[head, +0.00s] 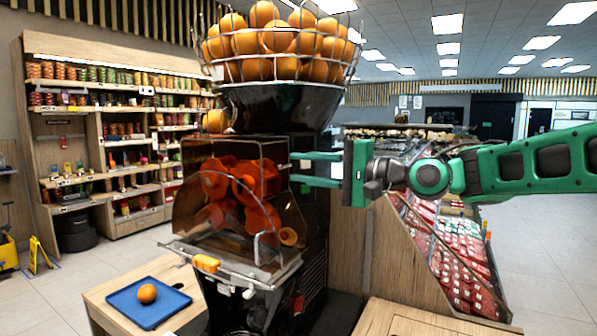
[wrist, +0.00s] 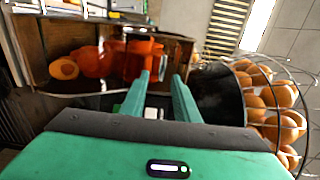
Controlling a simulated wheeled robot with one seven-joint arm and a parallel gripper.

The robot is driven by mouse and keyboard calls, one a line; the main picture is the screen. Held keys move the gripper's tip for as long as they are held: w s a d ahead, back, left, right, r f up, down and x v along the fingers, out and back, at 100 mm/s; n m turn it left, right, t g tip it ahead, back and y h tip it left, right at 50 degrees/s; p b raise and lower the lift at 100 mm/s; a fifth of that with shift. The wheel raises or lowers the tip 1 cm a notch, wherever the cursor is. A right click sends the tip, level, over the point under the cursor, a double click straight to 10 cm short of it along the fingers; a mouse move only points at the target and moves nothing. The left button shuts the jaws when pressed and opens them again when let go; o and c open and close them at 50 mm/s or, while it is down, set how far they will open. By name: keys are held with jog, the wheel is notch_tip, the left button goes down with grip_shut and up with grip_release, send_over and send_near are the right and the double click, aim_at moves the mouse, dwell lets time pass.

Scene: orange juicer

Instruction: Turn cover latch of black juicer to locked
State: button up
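The black juicer (head: 315,225) stands at the centre of the head view, with a clear cover (head: 205,225) over orange-red pressing parts (head: 240,190). My gripper (head: 294,168) is at the upper right side of the juicer, its two green fingers pointing left, one above the other with a gap between them. In the wrist view my gripper (wrist: 162,78) is open, fingers apart and pointing at the cover's edge. A small pale and dark fitting (wrist: 153,112) shows between the fingers. It may be the cover latch; its turn position and any contact cannot be told.
A wire basket of oranges (head: 275,55) tops the juicer. A blue tray (head: 122,305) with one orange (head: 147,293) sits on the counter at lower left. A wooden counter (head: 400,320) is at lower right. Shelves (head: 110,140) stand behind; open floor lies to the right.

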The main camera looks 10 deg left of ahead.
jog(key=v, duration=0.8)
jog(key=shift+d, duration=0.35)
jog(key=s+d+f+t+h, duration=0.1)
jog(key=s+d+f+h, duration=0.2)
jog(key=d+f+h, duration=1.45)
jog(key=s+d+f+g, duration=0.1)
jog(key=s+d+f, duration=0.35)
jog(key=d, duration=0.25)
jog(key=s+d+f+m+g+y, duration=0.1)
jog(key=s+d+f, duration=0.2)
jog(key=s+d, duration=0.3)
jog(key=s+d+f+g, duration=0.1)
jog(key=s+d+f, duration=0.3)
jog(key=d, duration=0.4)
jog(key=s+d+f+g, duration=0.2)
jog(key=s, duration=0.6)
jog(key=s+d+f+m+g, duration=0.1)
jog(key=s+d+f+g, duration=0.1)
jog(key=s, duration=0.6)
jog(key=shift+d, duration=0.45)
